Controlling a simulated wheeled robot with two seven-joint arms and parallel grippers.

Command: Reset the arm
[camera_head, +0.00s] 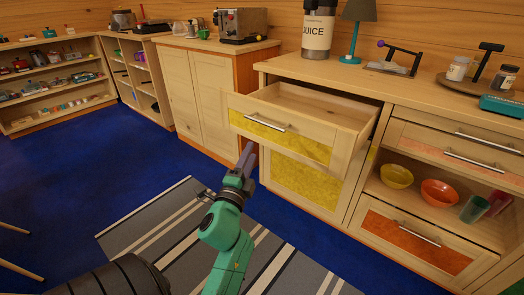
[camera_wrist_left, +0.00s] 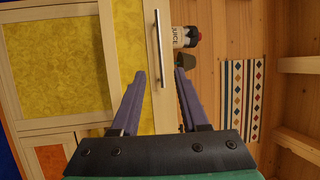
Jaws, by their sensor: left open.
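My left gripper (camera_head: 246,157) is open in the head view, with purple fingers on a green arm. Its fingertips are just below the open top drawer (camera_head: 345,116), whose yellow-panelled front carries a silver bar handle (camera_head: 262,126). Nothing is between the fingers. In the left wrist view the left gripper (camera_wrist_left: 160,76) shows both fingers spread apart, with the drawer handle (camera_wrist_left: 158,48) beyond them and apart from the tips. The right gripper is not in view.
A juice dispenser (camera_head: 318,28) and a lamp (camera_head: 359,22) stand on the counter above. An open shelf at right holds a yellow bowl (camera_head: 396,177), an orange bowl (camera_head: 439,193) and cups.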

